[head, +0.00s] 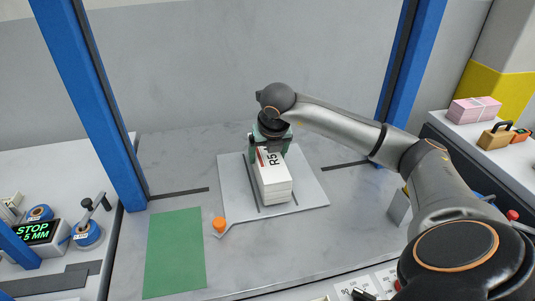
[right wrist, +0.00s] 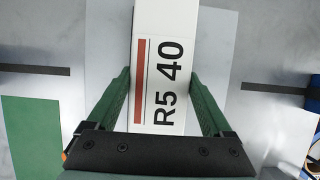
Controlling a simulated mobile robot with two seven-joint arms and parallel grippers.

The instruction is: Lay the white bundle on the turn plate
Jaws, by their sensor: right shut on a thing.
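The white bundle (head: 275,184) lies over the grey turn plate (head: 311,187) in the middle of the table in the head view. It carries a red stripe and the marking R5; the right wrist view shows the bundle (right wrist: 165,35) marked R5 40. My right gripper (head: 270,148) comes down on the bundle's far end, with its green fingers shut on the two sides. The bundle looks level, roughly in line with the dark strips on the plate. Whether its underside touches the plate I cannot tell. My left gripper is not in view.
An orange knob (head: 219,225) sits at the plate's front left corner, near a green mat (head: 175,252). Blue posts (head: 95,110) flank the table. A pink bundle (head: 474,110) and a tan case (head: 496,137) stand on the right bench. A STOP display (head: 37,232) is at left.

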